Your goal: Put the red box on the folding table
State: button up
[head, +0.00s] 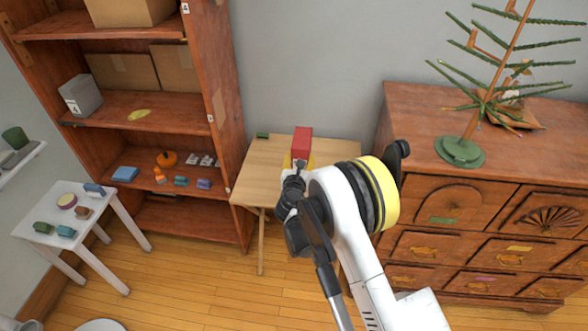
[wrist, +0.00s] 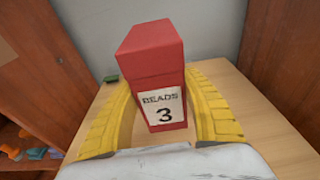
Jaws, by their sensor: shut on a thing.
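The red box (head: 302,142) is held in my gripper (head: 300,161) over the folding table (head: 262,168) in the head view. In the wrist view the red box (wrist: 152,60) stands upright between the yellow fingers of my gripper (wrist: 160,105), with a white label reading "BEADS 3". The fingers are shut on its sides. The light wood tabletop (wrist: 225,80) lies behind and below it. I cannot tell whether the box's bottom touches the table. My arm hides part of the table's right side in the head view.
A small green object (head: 262,135) lies at the table's back left corner. A wooden shelf (head: 215,90) stands to the left and a drawer chest (head: 480,190) with a bare tree (head: 460,150) to the right. The tabletop's left part is clear.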

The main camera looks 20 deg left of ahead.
jog(key=a+f+b, duration=0.1)
jog(key=f, duration=0.1)
jog(key=w+a+f+b, duration=0.1)
jog(key=f, duration=0.1)
jog(key=w+a+f+b, duration=0.1)
jog(key=a+f, duration=0.1)
jog(key=f, duration=0.1)
jog(key=shift+b, duration=0.3)
jog(key=shift+s+r, duration=0.1)
jog(key=shift+r, duration=0.15)
jog(key=o, duration=1.2)
jog(key=shift+f, duration=0.2)
